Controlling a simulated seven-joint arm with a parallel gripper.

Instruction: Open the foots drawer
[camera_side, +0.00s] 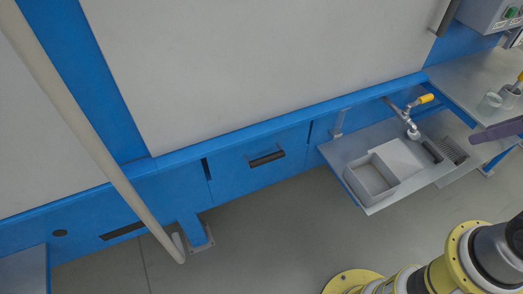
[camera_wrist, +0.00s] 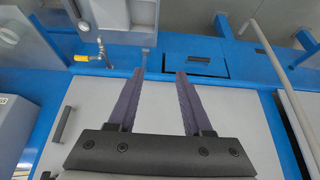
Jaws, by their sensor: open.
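The blue drawer front (camera_side: 232,172) sits low in the machine's blue base in the side view, with a dark bar handle (camera_side: 266,158). It looks flush with the base, so shut. In the wrist view, which shows the scene turned around, the drawer front (camera_wrist: 225,68) and its handle (camera_wrist: 208,58) lie beyond my right-hand finger. My gripper (camera_wrist: 160,75) is open and empty, its two purple fingers apart. In the side view only part of a purple finger (camera_side: 497,130) shows at the right edge, well away from the drawer.
A metal tray shelf (camera_side: 352,151) with a grey bin (camera_side: 370,179) and a yellow-handled tap (camera_side: 426,98) juts out right of the drawer. A slanted pale pipe (camera_side: 95,145) stands left of it. The floor before the drawer is clear.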

